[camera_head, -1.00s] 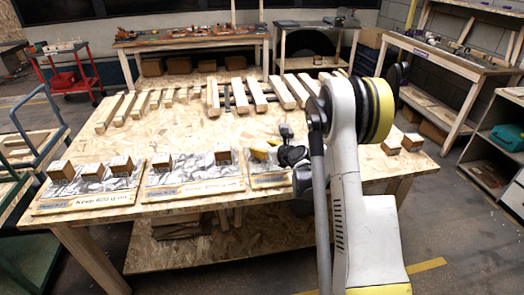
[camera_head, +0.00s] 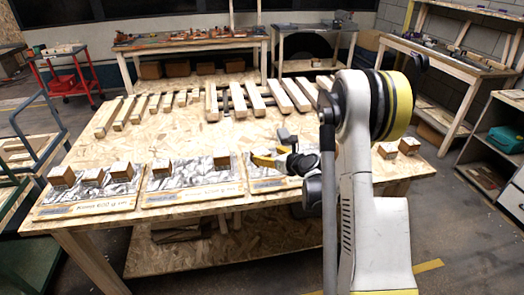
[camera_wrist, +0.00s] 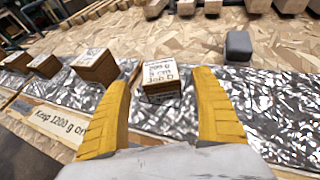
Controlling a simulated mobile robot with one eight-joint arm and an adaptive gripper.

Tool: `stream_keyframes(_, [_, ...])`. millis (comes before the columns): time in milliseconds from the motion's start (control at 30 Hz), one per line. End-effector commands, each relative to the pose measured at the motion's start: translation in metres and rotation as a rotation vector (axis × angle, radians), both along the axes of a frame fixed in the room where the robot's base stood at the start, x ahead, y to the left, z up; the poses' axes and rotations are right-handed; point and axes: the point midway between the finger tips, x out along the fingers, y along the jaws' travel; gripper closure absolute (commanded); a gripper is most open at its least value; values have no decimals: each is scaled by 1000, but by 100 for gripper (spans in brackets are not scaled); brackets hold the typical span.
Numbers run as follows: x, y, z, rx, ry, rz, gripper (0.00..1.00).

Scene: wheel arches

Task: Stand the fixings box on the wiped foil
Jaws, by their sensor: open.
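My gripper (camera_wrist: 160,82) has its two yellow fingers spread, with a small lettered box (camera_wrist: 161,88) between and beyond them in the wrist view. The box stands on shiny crumpled foil; contact with the fingers cannot be told. Its lettering seems to include "Job D". Another lettered box (camera_wrist: 96,68) stands left of it. In the head view, my gripper (camera_head: 274,161) is low over the right-hand foil board (camera_head: 262,183). The middle foil board (camera_head: 192,190) and left foil board (camera_head: 85,205) bear several boxes. I cannot tell which box is the fixings box or which foil is wiped.
A grey block (camera_wrist: 238,46) stands behind the foil in the wrist view. Wooden slats (camera_head: 240,100) lie at the table's back. Two boxes (camera_head: 409,146) stand near its right edge. The middle of the wooden table (camera_head: 150,140) is clear.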

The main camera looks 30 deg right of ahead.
Motion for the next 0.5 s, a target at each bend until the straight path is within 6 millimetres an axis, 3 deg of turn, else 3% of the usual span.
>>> stream_keyframes(200, [-40, -5, 19, 1, 0, -1, 25])
stream_keyframes(367, [-54, -5, 25, -9, 1, 6, 25])
stream_keyframes(500, [-59, 16, 44, -149, 21, 91, 25])
